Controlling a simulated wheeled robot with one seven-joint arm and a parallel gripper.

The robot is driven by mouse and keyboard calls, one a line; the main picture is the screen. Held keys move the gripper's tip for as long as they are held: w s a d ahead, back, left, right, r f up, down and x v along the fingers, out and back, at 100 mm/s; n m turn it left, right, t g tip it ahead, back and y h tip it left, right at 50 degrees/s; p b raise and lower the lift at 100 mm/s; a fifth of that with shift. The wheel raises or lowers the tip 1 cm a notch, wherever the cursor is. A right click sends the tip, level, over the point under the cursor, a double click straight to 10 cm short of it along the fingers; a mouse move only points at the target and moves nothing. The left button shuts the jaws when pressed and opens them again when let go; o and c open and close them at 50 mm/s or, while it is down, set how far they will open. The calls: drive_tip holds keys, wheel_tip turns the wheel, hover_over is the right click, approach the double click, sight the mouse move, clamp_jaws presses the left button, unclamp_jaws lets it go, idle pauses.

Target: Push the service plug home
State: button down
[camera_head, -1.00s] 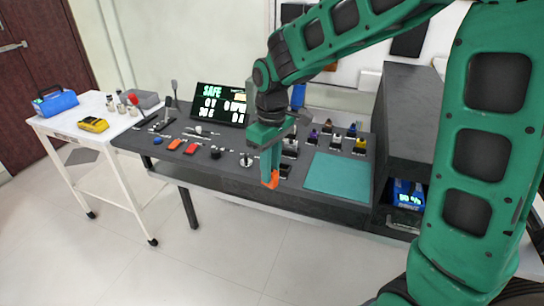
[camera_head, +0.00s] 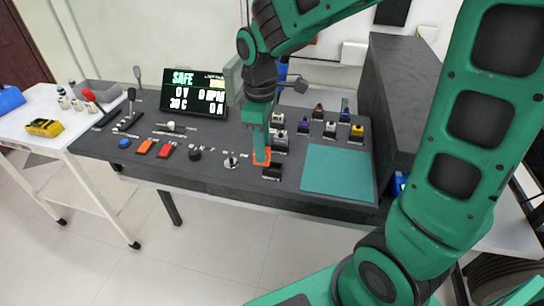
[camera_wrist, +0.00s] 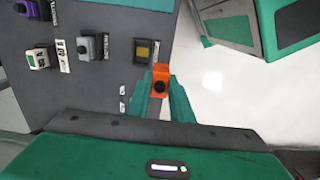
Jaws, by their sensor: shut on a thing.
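My gripper (camera_head: 260,150) is shut on the orange service plug (camera_head: 262,158), which hangs below my fingers near the bench's front edge. In the wrist view the plug (camera_wrist: 161,78) shows an orange body with a dark round middle, between my two green fingers (camera_wrist: 162,98). A black block (camera_head: 272,172) stands close beside it on the bench. In the wrist view a black block with a tan face (camera_wrist: 146,51) lies just above the plug, apparently the same one. I cannot tell whether the plug touches anything. The plug's underside is hidden.
Several small connector blocks (camera_head: 330,130) stand behind, left of a tall grey cabinet (camera_head: 400,95). A teal mat (camera_head: 337,171) lies at right. Switches, a knob (camera_head: 195,154) and a display reading SAFE (camera_head: 193,92) are at left. A white cart (camera_head: 45,150) stands farther left.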

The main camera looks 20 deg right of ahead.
drive_tip(key=w+d+f, duration=0.1)
drive_tip(key=d, duration=0.1)
drive_tip(key=w+d+f, duration=0.1)
drive_tip(key=d+f, duration=0.1)
drive_tip(key=shift+w+d+f, duration=0.1)
drive_tip(key=shift+w, duration=0.1)
drive_tip(key=shift+f, duration=1.9)
drive_tip(key=shift+s+f, duration=0.15)
drive_tip(key=shift+f, duration=0.2)
